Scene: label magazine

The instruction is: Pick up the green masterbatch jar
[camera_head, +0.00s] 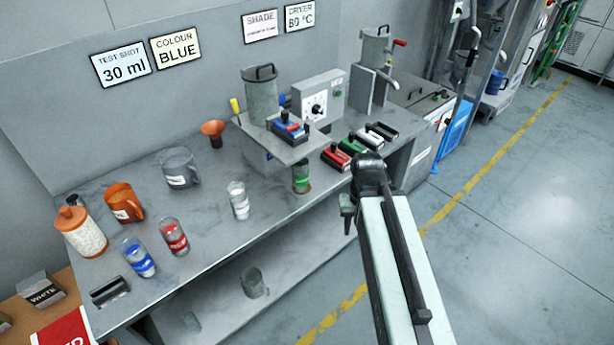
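The green masterbatch jar (302,180) stands upright on the grey bench, below the front of the raised platform that bears the grey hopper. It looks clear with green contents or a green label, and its top is close under the platform edge. My arm comes up from the bottom right. My gripper (347,212) points down in front of the bench's front edge, to the right of the green jar and apart from it. The gripper is small and dark here, so its fingers cannot be told open or shut.
A white-labelled jar (239,201), a red jar (174,238) and a blue jar (139,259) stand to the left. The platform (268,140) overhangs near the green jar. Coloured blocks (337,156) lie to its right. The bench front between the white and green jars is clear.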

